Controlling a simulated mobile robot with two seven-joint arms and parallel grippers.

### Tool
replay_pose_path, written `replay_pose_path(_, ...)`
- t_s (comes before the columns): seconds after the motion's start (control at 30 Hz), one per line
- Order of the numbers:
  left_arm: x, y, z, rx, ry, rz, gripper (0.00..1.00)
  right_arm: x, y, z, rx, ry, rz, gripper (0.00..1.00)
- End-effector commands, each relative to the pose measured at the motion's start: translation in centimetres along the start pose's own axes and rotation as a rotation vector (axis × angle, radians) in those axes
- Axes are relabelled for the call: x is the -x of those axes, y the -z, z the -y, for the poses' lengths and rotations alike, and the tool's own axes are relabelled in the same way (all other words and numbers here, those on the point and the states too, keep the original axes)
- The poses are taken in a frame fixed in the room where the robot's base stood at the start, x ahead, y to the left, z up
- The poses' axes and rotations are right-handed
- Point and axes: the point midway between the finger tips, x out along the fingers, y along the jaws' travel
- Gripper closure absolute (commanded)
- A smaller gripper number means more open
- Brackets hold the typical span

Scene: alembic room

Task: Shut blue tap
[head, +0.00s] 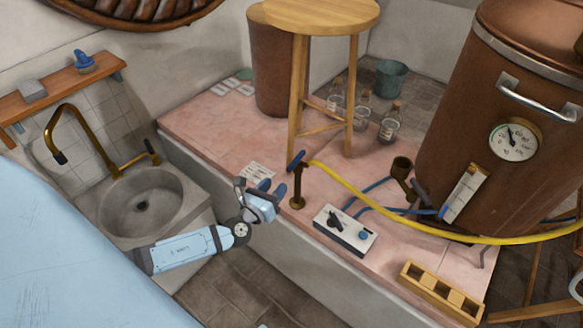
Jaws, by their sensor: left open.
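The blue tap is a blue lever handle (295,160) on top of a short brass standpipe (297,190) that stands on the pink tiled platform. A yellow hose (360,195) runs from near its top toward the right. My left gripper (273,187) is open and empty, just left of the standpipe and below the handle in the picture. Its blue fingers point up toward the tap, and a small gap shows between them and the standpipe. I cannot tell the exact depth of that gap. My right gripper is out of view.
A wooden stool (318,15) stands behind the tap. A white control box (345,232) and a wooden rack (440,292) lie to the right, before a large copper vessel (460,110). Glass bottles (389,125) stand behind. A sink (141,203) is at left.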

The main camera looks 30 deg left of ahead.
Motion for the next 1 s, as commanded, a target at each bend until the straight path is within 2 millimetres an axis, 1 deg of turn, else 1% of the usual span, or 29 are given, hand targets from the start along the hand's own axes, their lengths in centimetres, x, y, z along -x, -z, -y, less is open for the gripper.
replay_pose_path(0.03,-1.3,-0.2,0.1,0.002,0.0,0.002,0.55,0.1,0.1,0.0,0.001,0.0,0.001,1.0)
replay_pose_path(0.2,-4.9,-0.1,0.1,0.001,0.0,0.001,0.55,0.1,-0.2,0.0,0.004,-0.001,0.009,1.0)
replay_pose_path(0.3,-6.6,-0.1,0.1,0.001,0.0,0.001,0.55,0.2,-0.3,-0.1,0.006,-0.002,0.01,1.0)
replay_pose_path(0.4,-7.8,-0.1,0.1,0.001,0.0,0.0,0.55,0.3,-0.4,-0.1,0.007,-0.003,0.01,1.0)
replay_pose_path(0.6,-8.9,0.0,0.1,0.002,0.001,-0.001,0.55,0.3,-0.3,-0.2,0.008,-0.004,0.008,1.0)
replay_pose_path(0.87,-9.0,0.0,0.1,0.002,0.001,-0.001,0.55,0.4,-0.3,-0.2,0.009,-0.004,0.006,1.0)
replay_pose_path(0.9,-9.0,0.0,0.0,0.002,0.0,-0.001,0.64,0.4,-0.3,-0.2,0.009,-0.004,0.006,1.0)
replay_pose_path(0.97,-9.0,0.0,0.0,0.002,0.0,-0.001,0.78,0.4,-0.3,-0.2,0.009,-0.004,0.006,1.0)
replay_pose_path(1.0,-9.0,0.0,0.0,0.002,0.0,-0.001,0.87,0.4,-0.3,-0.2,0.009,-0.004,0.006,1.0)
